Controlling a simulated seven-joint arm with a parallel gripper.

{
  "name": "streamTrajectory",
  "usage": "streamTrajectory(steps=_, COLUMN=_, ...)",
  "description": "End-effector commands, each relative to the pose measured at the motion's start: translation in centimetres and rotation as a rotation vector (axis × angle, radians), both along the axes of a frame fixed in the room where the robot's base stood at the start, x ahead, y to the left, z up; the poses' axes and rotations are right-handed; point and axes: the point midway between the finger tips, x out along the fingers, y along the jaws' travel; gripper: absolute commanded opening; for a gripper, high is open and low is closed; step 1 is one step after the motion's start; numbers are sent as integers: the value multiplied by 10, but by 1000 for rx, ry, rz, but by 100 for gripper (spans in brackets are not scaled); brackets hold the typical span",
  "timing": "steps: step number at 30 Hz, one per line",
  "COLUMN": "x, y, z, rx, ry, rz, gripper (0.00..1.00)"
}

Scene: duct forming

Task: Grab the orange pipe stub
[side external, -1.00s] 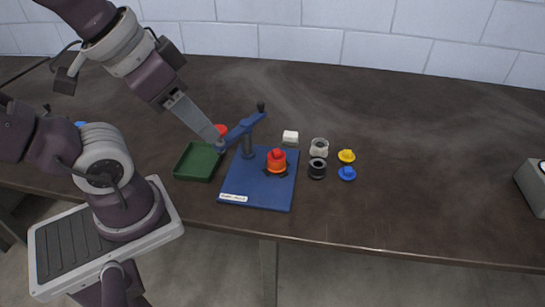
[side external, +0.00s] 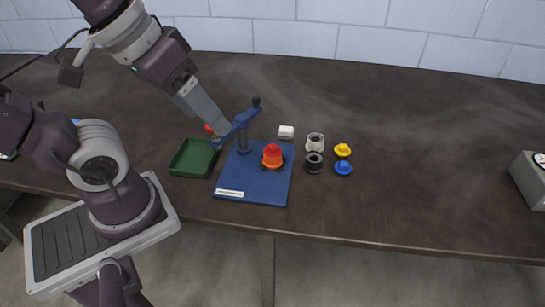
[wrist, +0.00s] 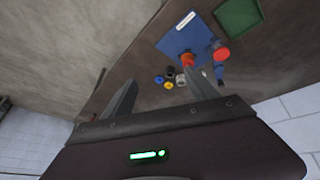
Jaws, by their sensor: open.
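My gripper (side external: 225,130) is open and empty, up and left of the stub in the side view, close to the blue lever arm (side external: 238,123) of the press. Its two fingers show apart in the wrist view (wrist: 163,88). In the side view the fingers overlap, and whether they touch the lever cannot be told.
A green tray (side external: 193,172) lies left of the plate. A white block (side external: 286,131), a white ring (side external: 315,141), a black ring (side external: 313,163), a yellow cap (side external: 342,150) and a blue cap (side external: 343,168) lie right. A grey box (side external: 530,180) stands far right. The table between is clear.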

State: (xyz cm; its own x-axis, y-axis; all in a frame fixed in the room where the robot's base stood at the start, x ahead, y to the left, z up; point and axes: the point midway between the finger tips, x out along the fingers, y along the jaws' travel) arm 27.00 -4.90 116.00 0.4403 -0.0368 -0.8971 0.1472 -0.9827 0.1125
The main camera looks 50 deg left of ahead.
Motion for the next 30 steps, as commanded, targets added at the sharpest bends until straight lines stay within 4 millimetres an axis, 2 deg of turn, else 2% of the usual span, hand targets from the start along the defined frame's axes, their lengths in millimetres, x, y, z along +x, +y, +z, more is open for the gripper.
streamTrajectory(steps=2, x=28, y=-1, z=-5, rx=-183, ry=101, rz=276, gripper=67)
streamTrajectory(steps=5, x=82, y=5, z=-24, rx=-444, ry=262, rz=849, gripper=67)
streamTrajectory(steps=6, x=104, y=11, z=-38, rx=-518, ry=317, rz=1101, gripper=67)
streamTrajectory(steps=8, x=133, y=24, z=-65, rx=-597, ry=374, rz=1488, gripper=67)
streamTrajectory(steps=9, x=151, y=34, z=-85, rx=-628, ry=389, rz=1738, gripper=67)
streamTrajectory(steps=12, x=180, y=63, z=-136, rx=-657, ry=342, rz=2287, gripper=67)
streamTrajectory(steps=15, x=194, y=87, z=-174, rx=-660, ry=227, rz=2661, gripper=67)
streamTrajectory(steps=18, x=200, y=101, z=-194, rx=-664, ry=138, rz=2846, gripper=67)
streamTrajectory(steps=20, x=200, y=104, z=-201, rx=-664, ry=115, rz=2890, gripper=67)
streamTrajectory(steps=26, x=201, y=102, z=-230, rx=-663, ry=114, rz=2899, gripper=67)
streamTrajectory(steps=30, x=203, y=99, z=-257, rx=-662, ry=116, rz=2899, gripper=67)
